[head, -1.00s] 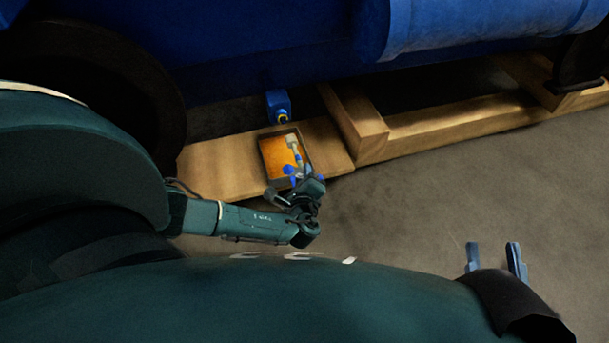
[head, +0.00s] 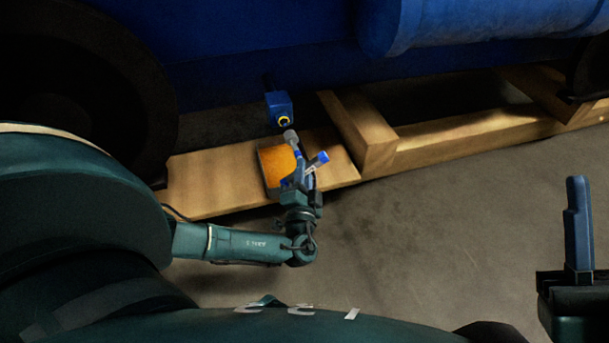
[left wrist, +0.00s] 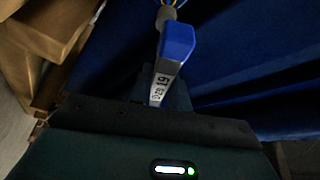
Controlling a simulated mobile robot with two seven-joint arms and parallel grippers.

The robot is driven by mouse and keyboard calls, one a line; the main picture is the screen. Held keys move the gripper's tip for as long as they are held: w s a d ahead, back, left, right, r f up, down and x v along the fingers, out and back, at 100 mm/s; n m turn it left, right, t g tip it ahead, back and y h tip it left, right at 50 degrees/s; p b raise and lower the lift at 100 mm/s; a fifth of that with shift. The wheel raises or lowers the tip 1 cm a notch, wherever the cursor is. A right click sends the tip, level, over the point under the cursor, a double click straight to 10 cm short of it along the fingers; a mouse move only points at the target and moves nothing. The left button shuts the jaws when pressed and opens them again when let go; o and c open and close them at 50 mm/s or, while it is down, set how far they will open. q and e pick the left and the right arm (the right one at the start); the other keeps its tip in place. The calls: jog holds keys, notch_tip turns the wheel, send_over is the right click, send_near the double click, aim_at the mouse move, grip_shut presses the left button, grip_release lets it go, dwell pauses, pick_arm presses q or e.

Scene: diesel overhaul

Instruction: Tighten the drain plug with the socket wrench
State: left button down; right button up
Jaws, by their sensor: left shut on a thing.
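The drain plug shows as a yellow ring (head: 284,121) on the front of a blue block (head: 278,105) under the blue engine body. My left gripper (head: 300,177) is shut on the socket wrench, which has a grey socket (head: 290,137) and a blue handle end (head: 320,157). The socket points up at the plug, just below it; I cannot tell whether they touch. In the left wrist view, the wrench (left wrist: 160,88) bears the mark 19, and its grey socket (left wrist: 166,16) is near yellow at the top edge. My right gripper (head: 578,225) is at the right edge, with one blue finger visible.
A tray with an orange inside (head: 270,160) rests on a wooden board (head: 215,180) below the plug. Wooden beams (head: 360,130) lie to the right under the engine. A dark wheel (head: 80,95) stands at left. The grey floor (head: 430,220) in front is clear.

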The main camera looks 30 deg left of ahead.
pick_arm(q)
jog(key=n+y, duration=0.1)
jog(key=n, duration=0.1)
jog(key=n+y, duration=0.1)
jog(key=n, duration=0.1)
jog(key=n+y, duration=0.1)
jog(key=n, duration=0.2)
jog(key=shift+w+a, duration=1.3)
jog(key=shift+a, duration=0.3)
